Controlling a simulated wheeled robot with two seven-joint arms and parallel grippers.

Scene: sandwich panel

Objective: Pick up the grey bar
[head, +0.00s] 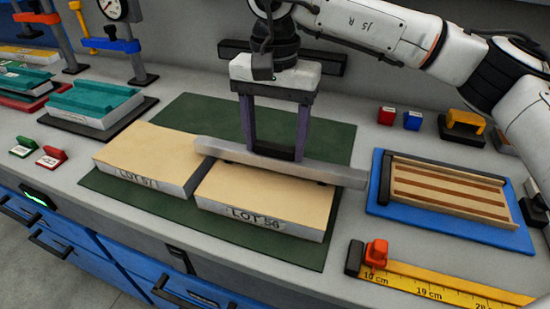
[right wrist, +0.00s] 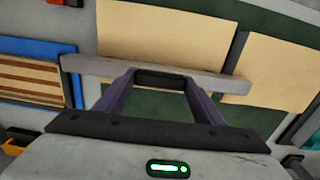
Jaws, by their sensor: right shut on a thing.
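The grey bar (head: 325,172) is a long, straight, light grey bar. It lies at a slant across the two tan panels, LOT 57 (head: 148,153) and LOT 56 (head: 270,198), in the head view. My right gripper (head: 275,153) reaches down from above and is shut on the bar near its middle. The bar (right wrist: 105,67) also crosses the right wrist view, with the gripper (right wrist: 160,80) on it. I cannot tell whether the bar touches the panels or hangs just above them. My left gripper is not in view.
The panels lie on a dark green mat (head: 325,245). A blue tray (head: 385,208) with a striped wooden piece stands to the right. A yellow ruler (head: 440,283) with a red slider lies in front of it. Teal blocks (head: 95,97) and a gauge stand (head: 135,45) are at the left.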

